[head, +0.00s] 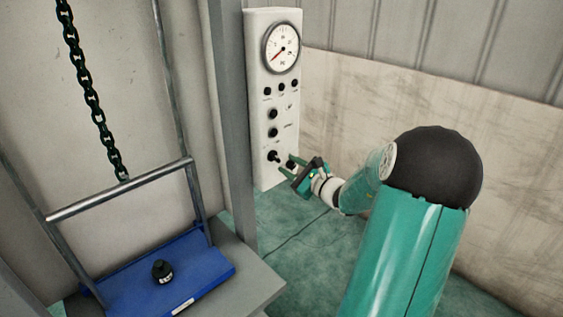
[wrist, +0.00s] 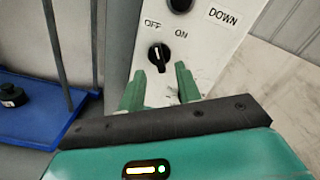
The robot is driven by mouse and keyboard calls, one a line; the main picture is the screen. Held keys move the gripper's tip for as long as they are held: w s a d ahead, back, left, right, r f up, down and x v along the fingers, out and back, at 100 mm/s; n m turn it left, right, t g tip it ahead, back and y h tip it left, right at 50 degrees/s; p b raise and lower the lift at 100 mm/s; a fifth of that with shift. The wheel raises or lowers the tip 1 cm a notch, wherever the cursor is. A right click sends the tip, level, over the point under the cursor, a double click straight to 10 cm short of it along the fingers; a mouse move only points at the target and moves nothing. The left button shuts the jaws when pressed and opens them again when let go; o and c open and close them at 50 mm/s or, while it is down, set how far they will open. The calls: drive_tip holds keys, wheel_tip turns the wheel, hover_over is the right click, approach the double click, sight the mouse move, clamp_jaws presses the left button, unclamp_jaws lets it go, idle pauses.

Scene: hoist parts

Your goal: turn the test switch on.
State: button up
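The test switch (wrist: 159,57) is a black rotary knob with a white mark on the white control panel (wrist: 205,50). "OFF" is printed to its upper left and "ON" to its upper right. The white mark looks close to upright, and I cannot tell for sure which label it points to. In the head view the knob (head: 272,155) is low on the panel. My gripper (wrist: 160,70) is open, with its two green fingers just below and to either side of the knob. In the head view my gripper (head: 283,169) is at the panel's lower part. Contact is not clear.
A gauge (head: 281,47), small dark indicators and black buttons (head: 272,114) sit higher on the panel. A grey post (head: 232,120) stands at its left. Farther left are a hanging chain (head: 95,100) and a blue platform (head: 205,262) with a black weight (head: 162,271) on it.

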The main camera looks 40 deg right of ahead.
sight(278, 159)
drive_tip(key=shift+w, duration=1.95)
clamp_jaws()
drive_tip(key=shift+a+m, duration=0.1)
drive_tip(key=shift+m, duration=0.2)
drive_tip(key=m, duration=0.5)
drive_tip(key=shift+m, duration=0.3)
drive_tip(key=m, duration=0.5)
drive_tip(key=shift+m, duration=0.3)
